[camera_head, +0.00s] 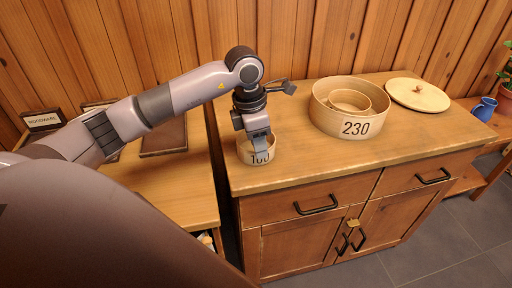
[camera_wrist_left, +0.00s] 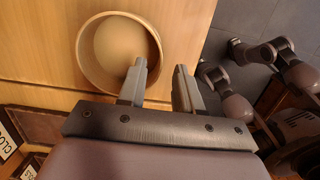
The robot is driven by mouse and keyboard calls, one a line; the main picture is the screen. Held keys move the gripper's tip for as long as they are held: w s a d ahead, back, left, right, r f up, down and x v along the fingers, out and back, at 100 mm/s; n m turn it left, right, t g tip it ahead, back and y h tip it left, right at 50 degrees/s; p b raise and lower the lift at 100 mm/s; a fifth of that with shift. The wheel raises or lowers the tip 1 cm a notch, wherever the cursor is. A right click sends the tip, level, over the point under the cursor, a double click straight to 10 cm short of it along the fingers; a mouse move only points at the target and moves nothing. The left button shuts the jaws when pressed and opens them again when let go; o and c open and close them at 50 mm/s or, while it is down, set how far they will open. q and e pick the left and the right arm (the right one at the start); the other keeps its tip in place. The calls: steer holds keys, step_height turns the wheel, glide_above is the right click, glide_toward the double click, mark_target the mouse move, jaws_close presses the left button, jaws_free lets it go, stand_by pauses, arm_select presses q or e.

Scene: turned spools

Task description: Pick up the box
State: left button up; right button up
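A small round wooden box marked 100 (camera_head: 258,157) stands open-topped near the left front corner of the cabinet top. It also shows in the left wrist view (camera_wrist_left: 98,45), with its pale bottom empty. My left gripper (camera_head: 262,146) points down at the box's front side. In the left wrist view my left gripper (camera_wrist_left: 161,72) has its fingers apart: one overlaps the inside of the box, the other is outside the rim. The near wall lies between them; contact cannot be told. My right gripper cannot be made out.
A large round box marked 230 (camera_head: 325,118) with a smaller round box (camera_head: 349,97) inside stands right of the small box. A blue jug (camera_head: 484,108) stands beyond. The cabinet top (camera_head: 310,160) is clear in front.

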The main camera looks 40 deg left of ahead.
arm_select(q)
steer(key=f, duration=0.3)
steer(key=shift+w+d+f, duration=0.1)
steer(key=shift+w, duration=0.2)
steer(key=c, duration=0.6)
jaws_close()
